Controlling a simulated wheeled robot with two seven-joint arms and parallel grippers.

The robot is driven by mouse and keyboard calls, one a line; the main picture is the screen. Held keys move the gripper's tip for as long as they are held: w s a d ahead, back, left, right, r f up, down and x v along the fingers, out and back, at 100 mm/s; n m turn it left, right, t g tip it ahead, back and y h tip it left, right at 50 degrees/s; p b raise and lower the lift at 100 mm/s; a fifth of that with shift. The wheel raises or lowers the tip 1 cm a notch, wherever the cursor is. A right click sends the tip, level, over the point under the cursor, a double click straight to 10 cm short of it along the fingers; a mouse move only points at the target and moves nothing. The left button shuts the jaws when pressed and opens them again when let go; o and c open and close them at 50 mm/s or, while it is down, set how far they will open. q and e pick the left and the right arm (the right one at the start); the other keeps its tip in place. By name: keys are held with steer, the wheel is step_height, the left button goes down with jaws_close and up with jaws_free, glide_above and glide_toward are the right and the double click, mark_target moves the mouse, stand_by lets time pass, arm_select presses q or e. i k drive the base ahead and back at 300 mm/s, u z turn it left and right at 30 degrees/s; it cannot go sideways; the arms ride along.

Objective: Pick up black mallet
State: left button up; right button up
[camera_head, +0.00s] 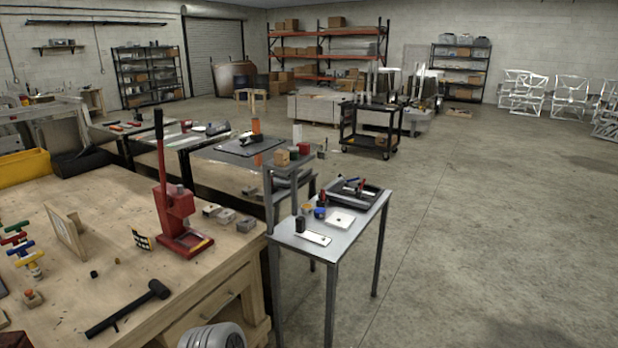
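A black mallet (128,308) lies on the wooden workbench (118,247), near its front edge in the lower left of the head view. Its head points up and to the right, and its handle runs down and to the left. Nothing touches the mallet. Part of my own grey arm shows at the bottom edge, to the right of the mallet and beyond the bench front. Neither gripper's fingers are visible.
A red arbor press (177,215) with a tall lever stands behind the mallet. A wooden frame (67,230) and colored clamps (22,245) are at the left. A small metal table (350,241) with tools stands to the right. Open concrete floor lies farther right.

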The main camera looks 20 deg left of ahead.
mark_target(157, 288)
steer(key=u, duration=1.25)
steer(key=i, duration=1.45)
steer(key=u, duration=0.65)
